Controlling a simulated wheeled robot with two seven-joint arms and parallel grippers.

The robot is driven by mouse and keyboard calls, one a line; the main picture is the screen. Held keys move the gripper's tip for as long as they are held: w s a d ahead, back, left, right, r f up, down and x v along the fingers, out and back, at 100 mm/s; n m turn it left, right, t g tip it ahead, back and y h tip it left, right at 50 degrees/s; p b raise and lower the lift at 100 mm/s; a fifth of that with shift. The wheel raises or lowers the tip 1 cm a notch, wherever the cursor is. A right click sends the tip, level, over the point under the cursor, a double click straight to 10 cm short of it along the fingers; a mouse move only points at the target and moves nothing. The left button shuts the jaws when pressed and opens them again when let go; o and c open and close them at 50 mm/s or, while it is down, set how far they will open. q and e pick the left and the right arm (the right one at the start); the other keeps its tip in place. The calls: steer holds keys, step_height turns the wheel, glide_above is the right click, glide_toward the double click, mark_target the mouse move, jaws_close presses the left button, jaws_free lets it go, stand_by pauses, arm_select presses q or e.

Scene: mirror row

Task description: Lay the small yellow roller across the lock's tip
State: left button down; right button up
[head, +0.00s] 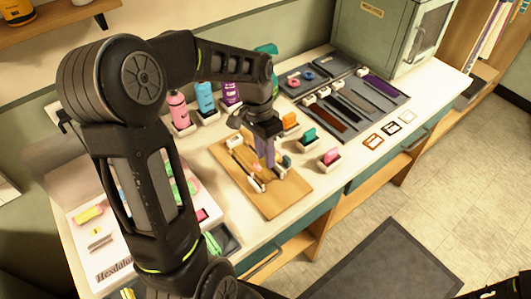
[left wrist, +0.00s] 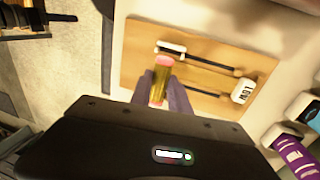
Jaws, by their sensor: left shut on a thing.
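My left gripper (head: 266,162) is over the wooden board (head: 270,207). In the left wrist view its fingers (left wrist: 164,92) are shut on the small yellow roller (left wrist: 158,87), which has a pink end. The roller is held above the board (left wrist: 138,65); I cannot tell if it touches anything. A thin dark lock (left wrist: 212,62) runs across the board from a white clip (left wrist: 172,47). A second dark strand (left wrist: 207,92) lies near the roller and is partly hidden by it and the fingers. My right gripper is not in view.
A white block marked LOW (left wrist: 243,90) stands at the board's edge. Small holders with a green roller (head: 308,136) and a pink roller (head: 330,156) stand right of the board. Bottles, including a pink one (head: 179,111), stand behind. A grey tray (head: 345,105) is farther right.

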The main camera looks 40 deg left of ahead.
mark_target(266, 179)
arm_select(q)
steer(key=shift+s+f, duration=0.1)
steer(key=shift+f, duration=0.05)
steer(key=shift+f+b, duration=0.25)
steer(key=shift+b, duration=0.05)
steer(key=shift+f+b, duration=2.1)
steer(key=shift+f, duration=0.7)
steer(key=shift+f, duration=0.2)
steer(key=c, duration=0.8)
jaws_free()
steer(key=shift+c, duration=0.2)
steer(key=shift+r, duration=0.1)
steer(key=shift+r+p, duration=2.6)
steer(key=shift+r, duration=0.85)
